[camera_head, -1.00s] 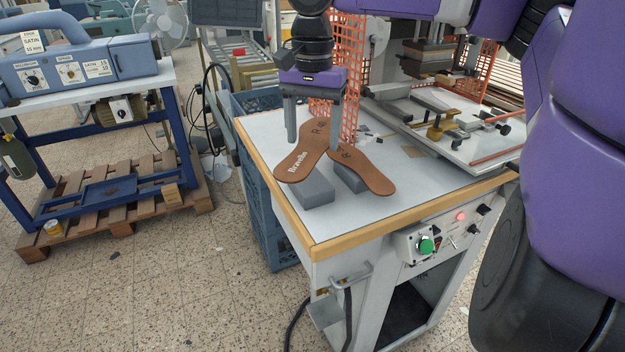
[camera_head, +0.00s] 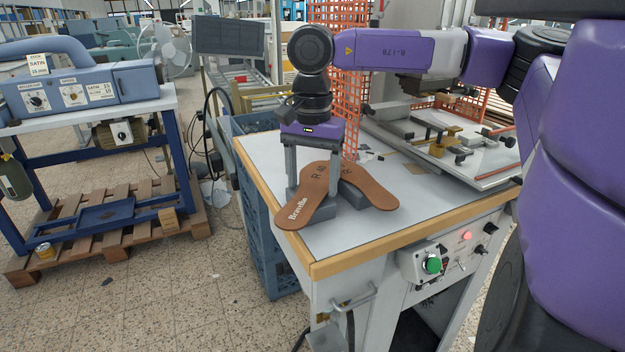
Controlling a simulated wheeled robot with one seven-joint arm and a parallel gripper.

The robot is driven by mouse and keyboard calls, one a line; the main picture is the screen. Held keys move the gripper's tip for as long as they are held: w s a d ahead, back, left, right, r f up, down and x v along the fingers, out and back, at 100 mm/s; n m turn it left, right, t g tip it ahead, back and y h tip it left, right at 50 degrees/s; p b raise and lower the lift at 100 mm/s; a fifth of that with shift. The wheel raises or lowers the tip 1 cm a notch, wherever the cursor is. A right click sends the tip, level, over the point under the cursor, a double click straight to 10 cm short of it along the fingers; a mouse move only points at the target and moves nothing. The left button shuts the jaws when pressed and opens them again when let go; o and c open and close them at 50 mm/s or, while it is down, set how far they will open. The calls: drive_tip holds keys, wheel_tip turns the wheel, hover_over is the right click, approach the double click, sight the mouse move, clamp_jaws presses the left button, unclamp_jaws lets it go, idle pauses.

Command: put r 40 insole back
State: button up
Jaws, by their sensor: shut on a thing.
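The brown R 40 insole (camera_head: 304,207), with "Bravolin" lettering near its front end, is between the two fingers of my gripper (camera_head: 314,188). The gripper is shut on it, pointing down over the near left part of the white table. The insole lies flat just over a grey block (camera_head: 326,213), mostly hidden beneath it; I cannot tell whether they touch. A second brown insole (camera_head: 371,191) lies to the right on another grey block (camera_head: 354,200). Its rear part and marking are partly hidden by my right finger.
The white table (camera_head: 418,205) has a wooden front edge and a control box (camera_head: 425,262) below. A stamping press fixture (camera_head: 440,138) stands at the back right. An orange mesh guard (camera_head: 350,110) is close behind my gripper. Blue crates (camera_head: 262,215) stand left of the table.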

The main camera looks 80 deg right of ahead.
sight(313, 187)
drive_tip(key=shift+f, duration=0.35)
drive_tip(key=o, duration=1.5)
drive_tip(key=shift+r, duration=0.1)
drive_tip(key=shift+r, duration=0.1)
wheel_tip(313, 187, up, 12)
drive_tip(key=p, duration=0.8)
drive_tip(key=shift+r, duration=0.25)
